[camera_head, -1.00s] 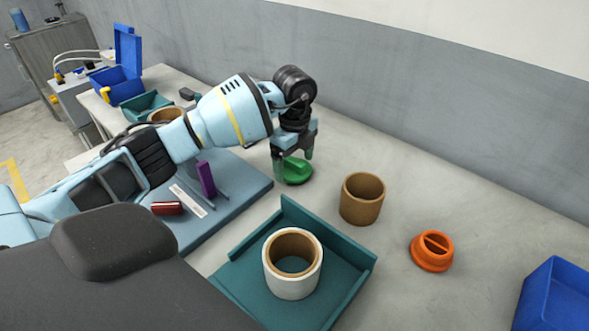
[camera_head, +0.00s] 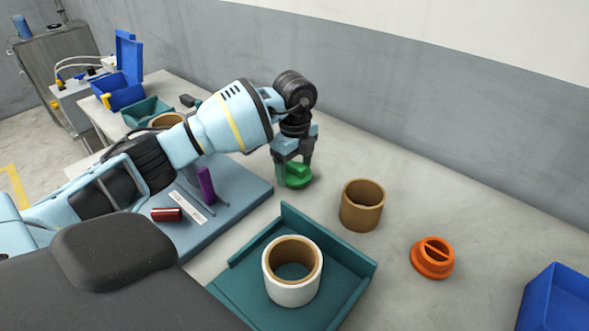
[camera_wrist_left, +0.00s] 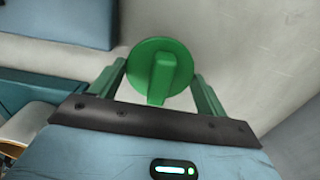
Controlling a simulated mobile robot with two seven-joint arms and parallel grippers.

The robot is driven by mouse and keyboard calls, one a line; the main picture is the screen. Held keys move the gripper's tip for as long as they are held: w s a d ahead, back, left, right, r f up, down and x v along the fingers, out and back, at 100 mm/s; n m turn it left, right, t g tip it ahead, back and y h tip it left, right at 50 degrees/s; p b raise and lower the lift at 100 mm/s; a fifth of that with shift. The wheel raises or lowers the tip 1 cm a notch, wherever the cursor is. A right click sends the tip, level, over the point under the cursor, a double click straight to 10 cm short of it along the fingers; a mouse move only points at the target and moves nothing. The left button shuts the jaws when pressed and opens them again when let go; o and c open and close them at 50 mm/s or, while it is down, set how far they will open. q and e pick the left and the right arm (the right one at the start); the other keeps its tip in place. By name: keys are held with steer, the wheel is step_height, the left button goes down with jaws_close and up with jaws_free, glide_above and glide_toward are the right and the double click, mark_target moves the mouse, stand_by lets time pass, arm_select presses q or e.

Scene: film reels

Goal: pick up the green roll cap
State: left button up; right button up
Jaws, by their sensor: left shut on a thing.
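The green roll cap (camera_head: 298,175) is at my left gripper's fingertips near the middle of the table, beyond the teal tray. My left gripper (camera_head: 294,178) points down and is shut on the cap. In the left wrist view the cap (camera_wrist_left: 160,70) is a round green disc with a raised bar, between the two green fingers of my left gripper (camera_wrist_left: 160,85). Whether the cap still touches the table is hard to tell. My right gripper is not in view.
A brown cardboard ring (camera_head: 362,205) stands right of the cap, and an orange cap (camera_head: 432,258) lies farther right. A teal tray (camera_head: 235,285) holds a white roll (camera_head: 291,292). A blue bin (camera_head: 560,300) is at the right edge. A blue-grey board (camera_head: 235,205) lies left.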

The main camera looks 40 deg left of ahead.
arm_select(q)
steer(key=r, duration=0.2)
steer(key=shift+s+r, duration=0.4)
steer(key=s, duration=0.5)
steer(key=s+a+r, duration=0.1)
steer(key=s, duration=0.9)
steer(key=shift+s+a+r, duration=0.1)
steer(key=shift+a+r, duration=0.1)
steer(key=shift+s, duration=0.1)
